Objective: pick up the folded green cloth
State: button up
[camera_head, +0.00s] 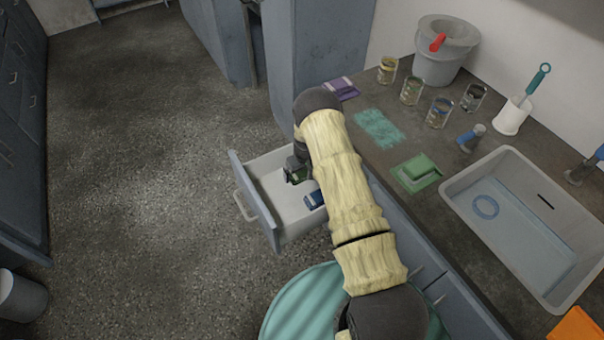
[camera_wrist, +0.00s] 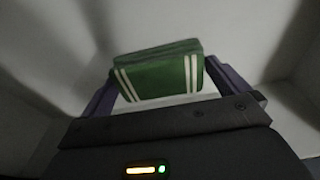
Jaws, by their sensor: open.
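The folded green cloth (camera_wrist: 158,78) with white stripes lies in the open drawer (camera_head: 258,211). In the wrist view it sits between the two fingers of my gripper (camera_wrist: 160,84), one finger on each side. The fingers are open, and I cannot tell whether they touch the cloth. In the head view my gripper (camera_head: 296,171) is low inside the drawer, and a small green part of the cloth may show beside it. My arm hides part of the drawer.
A blue item (camera_head: 314,199) lies in the drawer near my gripper. The drawer walls stand close around. On the counter are another green folded item (camera_head: 416,173), a teal mat (camera_head: 379,129), a purple item (camera_head: 343,88), several jars and a sink (camera_head: 470,205).

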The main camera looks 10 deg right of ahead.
jog(key=c, duration=0.7)
jog(key=shift+r, duration=0.1)
notch_tip(320, 180, up, 10)
jog(key=shift+f, duration=0.1)
dwell(0.3)
